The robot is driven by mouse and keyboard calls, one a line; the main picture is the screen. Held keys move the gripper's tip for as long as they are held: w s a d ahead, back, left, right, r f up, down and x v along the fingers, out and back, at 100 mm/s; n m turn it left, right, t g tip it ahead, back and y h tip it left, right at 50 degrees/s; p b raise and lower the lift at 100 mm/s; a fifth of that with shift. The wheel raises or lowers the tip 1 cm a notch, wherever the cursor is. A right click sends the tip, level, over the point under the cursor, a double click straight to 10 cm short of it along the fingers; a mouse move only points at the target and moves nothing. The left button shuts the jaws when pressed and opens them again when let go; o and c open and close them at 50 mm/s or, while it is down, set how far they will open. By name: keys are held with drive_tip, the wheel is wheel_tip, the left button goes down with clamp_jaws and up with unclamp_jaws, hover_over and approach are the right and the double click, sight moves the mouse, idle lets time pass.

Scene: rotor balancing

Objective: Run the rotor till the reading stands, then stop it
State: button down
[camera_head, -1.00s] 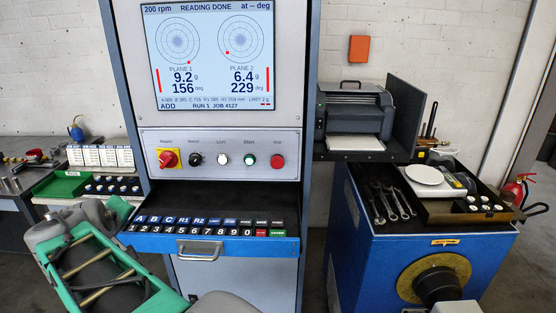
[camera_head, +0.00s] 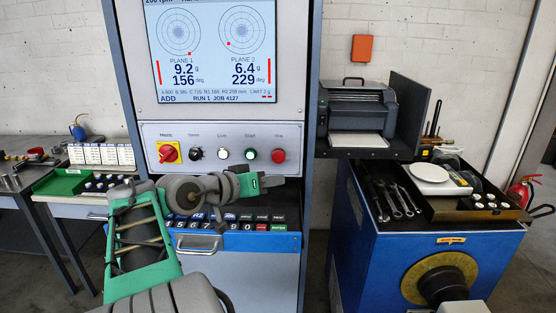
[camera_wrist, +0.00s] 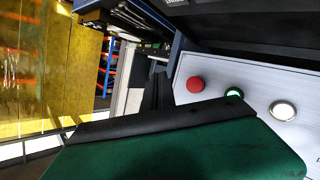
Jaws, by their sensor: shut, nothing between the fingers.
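The screen (camera_head: 206,55) shows two polar plots, 9.2 g at 156 deg and 6.4 g at 229 deg, with RUN 1 JOB 4127 below; its top line is mostly cut off. The red stop button (camera_head: 278,155) is at the right end of the switch row, beside the green start button (camera_head: 250,154). My gripper (camera_head: 272,181) is shut and empty, pointing right, just below these buttons and in front of the key tray. The wrist view shows the red button (camera_wrist: 195,84) and the green button (camera_wrist: 233,92) beyond the gripper's dark green body. The rotor is not identifiable.
The pull-out key tray (camera_head: 205,243) juts out below the panel, partly hidden by my arm. The yellow-backed mains switch (camera_head: 168,153) is at the row's left. A printer (camera_head: 357,107) stands on a shelf at right, above a blue cabinet (camera_head: 430,255).

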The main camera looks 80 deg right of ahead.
drive_tip(key=shift+d, duration=0.1)
drive_tip(key=p, duration=0.3)
approach(284, 160)
drive_tip(key=shift+s+d+f, duration=0.3)
drive_tip(key=shift+s+d, duration=0.25)
drive_tip(key=shift+s, duration=0.05)
drive_tip(key=shift+s+d+f, duration=0.3)
drive_tip(key=shift+s+d, duration=0.3)
drive_tip(key=shift+s+d+f, duration=0.25)
drive_tip(key=shift+s+d, duration=0.3)
drive_tip(key=shift+s, duration=0.05)
drive_tip(key=shift+d, duration=0.1)
drive_tip(key=shift+w+d, duration=0.1)
drive_tip(key=shift+d, duration=0.2)
drive_tip(key=shift+w+d+p, duration=0.1)
drive_tip(key=shift+d+p, duration=0.25)
drive_tip(key=shift+d, duration=0.05)
idle(0.8)
idle(0.3)
drive_tip(key=shift+a+b, duration=0.55)
drive_tip(key=shift+a, duration=0.3)
